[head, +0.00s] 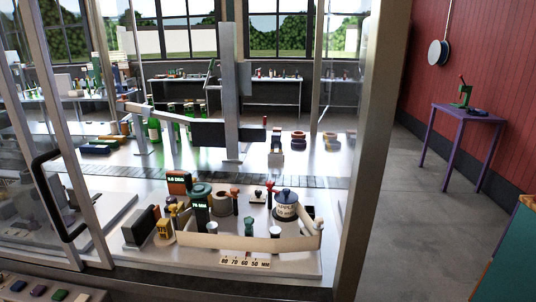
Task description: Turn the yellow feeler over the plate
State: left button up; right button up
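A small yellow piece (165,228), which looks like the feeler, stands at the left of the cluster of parts on the light work surface, close to a dark block. Its exact pose is too small to tell. A pale plate with a scale marked 80 70 60 50 MM (245,262) lies at the front of the cluster; I cannot tell whether it is the task's plate. Neither of my grippers is in view.
A glass door with a black handle (58,195) stands at the left, and a metal post (367,130) at the right. A curved beige band (250,242) fronts the cluster. A blue-lidded jar (287,210) and an orange display (179,181) stand behind it. Green bottles (154,127) stand farther back.

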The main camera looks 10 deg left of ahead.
aim_at(180, 207)
jog(key=k, duration=0.5)
jog(key=z, duration=0.6)
jog(key=i, duration=0.7)
jog(key=u, duration=1.35)
